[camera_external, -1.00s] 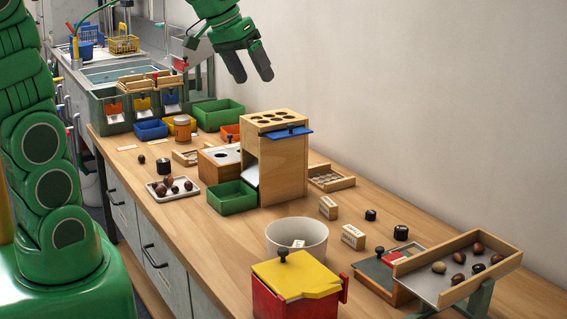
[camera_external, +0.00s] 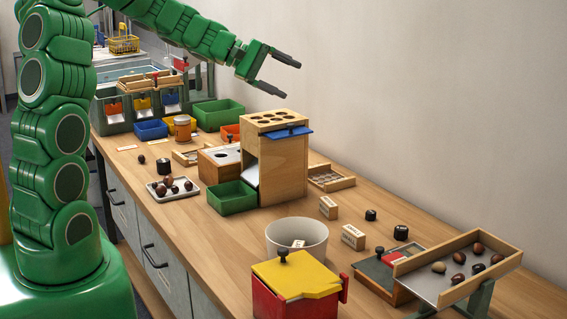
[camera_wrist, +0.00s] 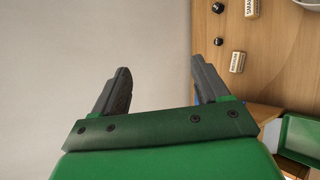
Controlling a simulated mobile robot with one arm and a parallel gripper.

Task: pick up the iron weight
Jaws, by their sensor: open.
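Two small black weights stand on the wooden bench: a larger one (camera_external: 401,232) and a smaller one (camera_external: 370,215), right of the labelled wooden blocks. I take them as iron; I cannot tell which one the task names. In the wrist view the larger weight (camera_wrist: 218,7) is at the top edge and the smaller weight (camera_wrist: 218,42) is below it, both right of the fingers. My gripper (camera_external: 291,80) is open and empty, high above the tall wooden box, well apart from the weights. It also shows in the wrist view (camera_wrist: 160,66).
Labelled wooden blocks (camera_external: 353,237) stand left of the weights. A tilted wooden tray (camera_external: 432,294) with chestnuts is at the right front. A white bowl (camera_external: 297,238) and a red-yellow box (camera_external: 297,284) are in front. The tall holed box (camera_external: 283,172) stands below my gripper. The wall (camera_external: 450,90) is behind.

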